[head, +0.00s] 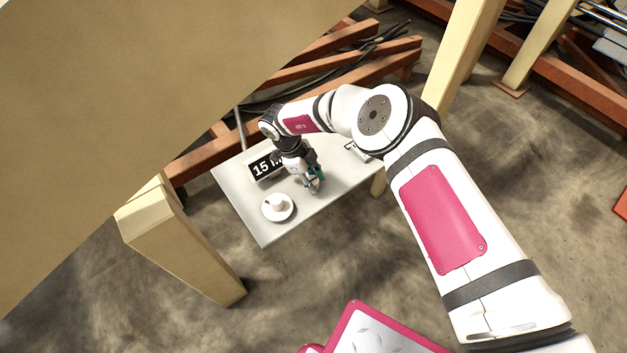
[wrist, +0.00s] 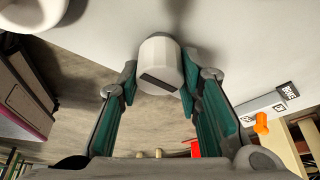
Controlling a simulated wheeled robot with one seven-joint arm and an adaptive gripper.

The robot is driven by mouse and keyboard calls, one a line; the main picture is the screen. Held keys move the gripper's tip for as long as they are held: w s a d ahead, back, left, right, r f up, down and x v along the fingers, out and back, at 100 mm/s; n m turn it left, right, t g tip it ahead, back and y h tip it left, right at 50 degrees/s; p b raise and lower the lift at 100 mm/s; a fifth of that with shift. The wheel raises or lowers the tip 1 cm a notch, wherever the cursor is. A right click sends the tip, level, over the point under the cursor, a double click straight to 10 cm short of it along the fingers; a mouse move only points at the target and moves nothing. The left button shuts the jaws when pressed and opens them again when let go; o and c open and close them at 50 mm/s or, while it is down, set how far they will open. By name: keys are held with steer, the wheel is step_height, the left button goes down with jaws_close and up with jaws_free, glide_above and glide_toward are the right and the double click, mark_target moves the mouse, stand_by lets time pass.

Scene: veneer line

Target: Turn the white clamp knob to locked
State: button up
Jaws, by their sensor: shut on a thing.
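I cannot read any locked mark beside the knob.
A white cup on a saucer (head: 277,208) stands left of my gripper. A black sign reading "15" (head: 262,168) is behind it. The wrist view shows an orange piece (wrist: 262,123) and a labelled strip at right. A beige post (head: 180,245) stands left.

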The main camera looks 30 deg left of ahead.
stand_by(0.3)
steer(key=o, duration=1.1)
steer(key=shift+o, duration=0.2)
steer(key=shift+r, duration=0.1)
steer(key=v, duration=1.2)
steer(key=shift+d, duration=0.15)
